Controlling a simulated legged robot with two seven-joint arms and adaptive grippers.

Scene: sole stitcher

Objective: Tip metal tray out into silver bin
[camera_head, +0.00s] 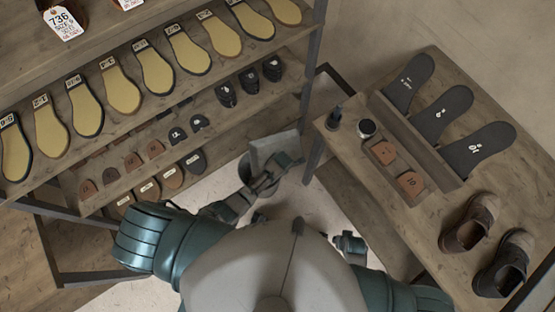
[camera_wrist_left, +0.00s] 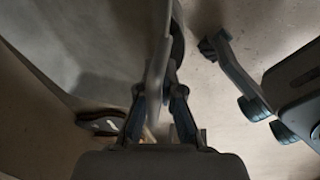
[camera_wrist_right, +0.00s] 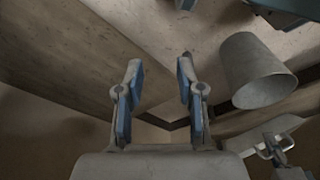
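The grey metal tray (camera_head: 277,146) is held up in front of the shelf in the head view. My left gripper (camera_head: 268,180) is shut on its near edge, and the left wrist view shows the fingers (camera_wrist_left: 160,100) closed around the rim. The tray looks tilted; its contents cannot be made out. The silver bin (camera_head: 244,168) is partly hidden behind the tray and left gripper. It shows clearly in the right wrist view (camera_wrist_right: 258,72), on the right. My right gripper (camera_wrist_right: 160,80) is open and empty, apart from the bin.
A shelf rack (camera_head: 180,100) with yellow soles and small leather pieces stands at the left. A wooden table (camera_head: 400,215) at the right bears dark insoles, brown shoes (camera_head: 468,222) and a small round tin (camera_head: 367,128). Pale floor (camera_head: 315,205) lies between them.

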